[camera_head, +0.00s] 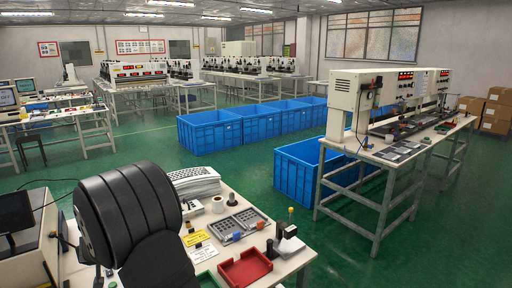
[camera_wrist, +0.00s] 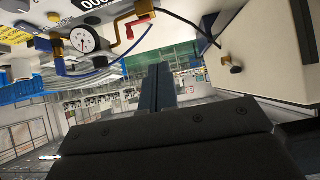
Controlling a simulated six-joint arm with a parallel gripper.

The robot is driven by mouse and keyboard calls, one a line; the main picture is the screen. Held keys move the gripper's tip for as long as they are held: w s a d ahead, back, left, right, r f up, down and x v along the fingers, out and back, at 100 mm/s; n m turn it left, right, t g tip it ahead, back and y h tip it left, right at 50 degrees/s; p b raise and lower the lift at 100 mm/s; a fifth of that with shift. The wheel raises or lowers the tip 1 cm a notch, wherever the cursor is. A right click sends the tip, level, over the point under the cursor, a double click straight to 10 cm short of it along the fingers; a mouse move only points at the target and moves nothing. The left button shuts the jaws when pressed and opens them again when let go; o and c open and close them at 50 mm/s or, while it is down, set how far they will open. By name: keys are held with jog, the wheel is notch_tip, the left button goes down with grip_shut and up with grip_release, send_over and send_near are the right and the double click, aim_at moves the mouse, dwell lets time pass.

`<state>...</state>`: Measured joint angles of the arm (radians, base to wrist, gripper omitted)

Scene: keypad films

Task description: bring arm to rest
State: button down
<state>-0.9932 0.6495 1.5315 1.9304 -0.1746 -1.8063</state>
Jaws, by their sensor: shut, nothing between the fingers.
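My gripper (camera_wrist: 158,75) shows in the wrist view as two dark fingers pressed together beyond a wide black body, with nothing between them. It points out into the room and touches nothing that I can see. In the head view my black arm stands large at the lower left over the near bench (camera_head: 285,264). The gripper cannot be made out there.
In the wrist view a pressure gauge (camera_wrist: 83,39) and a red-handled valve (camera_wrist: 135,26) are at upper left, a pale box (camera_wrist: 265,50) at right. On the bench lie a red tray (camera_head: 245,268) and a sheet stack (camera_head: 195,182). Blue crates (camera_head: 208,131) stand beyond.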

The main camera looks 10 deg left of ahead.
jog(key=w+a+f, duration=0.1)
jog(key=f, duration=0.1)
jog(key=w+a+f, duration=0.2)
jog(key=f, duration=0.1)
jog(key=shift+f, duration=0.6)
jog(key=shift+s+d+f, duration=0.35)
jog(key=shift+s+d, duration=0.3)
jog(key=v, duration=1)
jog(key=s+a+r+n+g+h, duration=0.1)
jog(key=a+r+n+g, duration=0.1)
jog(key=a+g, duration=0.4)
jog(key=shift+a+r, duration=0.2)
jog(key=shift+a, duration=0.5)
jog(key=shift+s, duration=0.1)
jog(key=c, duration=2.1)
grip_release()
